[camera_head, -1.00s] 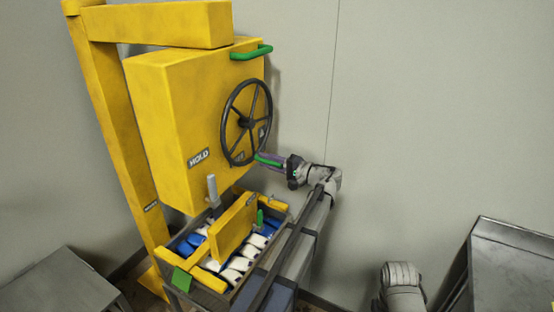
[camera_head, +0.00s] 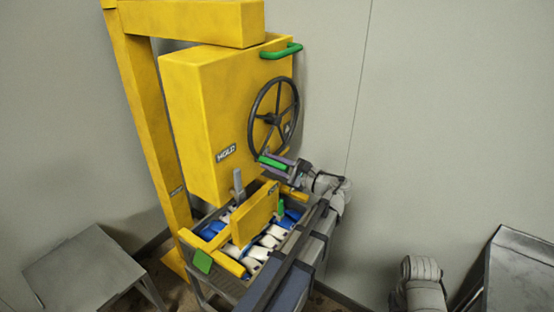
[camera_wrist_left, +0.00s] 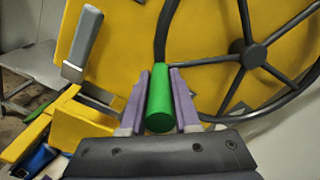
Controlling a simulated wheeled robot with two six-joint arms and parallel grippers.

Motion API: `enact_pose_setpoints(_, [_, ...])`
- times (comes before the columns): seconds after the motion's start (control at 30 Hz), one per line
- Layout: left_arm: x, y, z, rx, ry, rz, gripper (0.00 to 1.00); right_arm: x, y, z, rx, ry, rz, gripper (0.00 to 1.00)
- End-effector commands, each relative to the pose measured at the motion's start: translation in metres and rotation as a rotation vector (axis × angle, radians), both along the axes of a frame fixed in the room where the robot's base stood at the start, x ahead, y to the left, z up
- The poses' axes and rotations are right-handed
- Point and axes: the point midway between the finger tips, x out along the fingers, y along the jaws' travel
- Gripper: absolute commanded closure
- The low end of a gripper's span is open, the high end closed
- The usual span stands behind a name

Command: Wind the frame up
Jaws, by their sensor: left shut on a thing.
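A dark spoked handwheel (camera_head: 273,119) stands on the side of a large yellow box (camera_head: 205,120); it also shows in the left wrist view (camera_wrist_left: 250,53). My left gripper (camera_head: 277,163) is shut on the wheel's green handle (camera_wrist_left: 160,105), with one jaw on either side of it. The handle is near the bottom of the wheel rim. Below the box, yellow frame parts (camera_head: 256,215) with a grey upright post (camera_head: 238,185) sit over a tray of blue and white packs (camera_head: 258,252). The frame's lower joints are partly hidden. My right gripper is not in view.
A yellow post (camera_head: 145,130) and top beam (camera_head: 195,22) stand behind the box. A fixed green bar (camera_head: 281,51) is on the box's upper edge. A grey table (camera_head: 82,268) is at lower left and another grey surface (camera_head: 515,265) at lower right.

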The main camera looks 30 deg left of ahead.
Motion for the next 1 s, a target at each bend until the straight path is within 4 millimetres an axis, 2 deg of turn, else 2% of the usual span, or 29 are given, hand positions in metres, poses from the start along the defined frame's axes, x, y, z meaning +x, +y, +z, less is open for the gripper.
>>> enact_pose_setpoints(0.03, [-0.007,0.0,0.011,0.004,0.044,0.003,1.0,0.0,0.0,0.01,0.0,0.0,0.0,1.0])
enact_pose_setpoints(0.1, [-0.011,0.001,0.017,0.006,0.106,0.003,1.0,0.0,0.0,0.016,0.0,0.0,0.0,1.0])
enact_pose_setpoints(0.47, [-0.026,0.001,0.044,0.017,0.363,0.002,1.0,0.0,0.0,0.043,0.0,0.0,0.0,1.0])
enact_pose_setpoints(1.0, [-0.03,0.002,0.057,0.02,0.359,0.003,1.0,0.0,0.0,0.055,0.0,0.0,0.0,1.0])
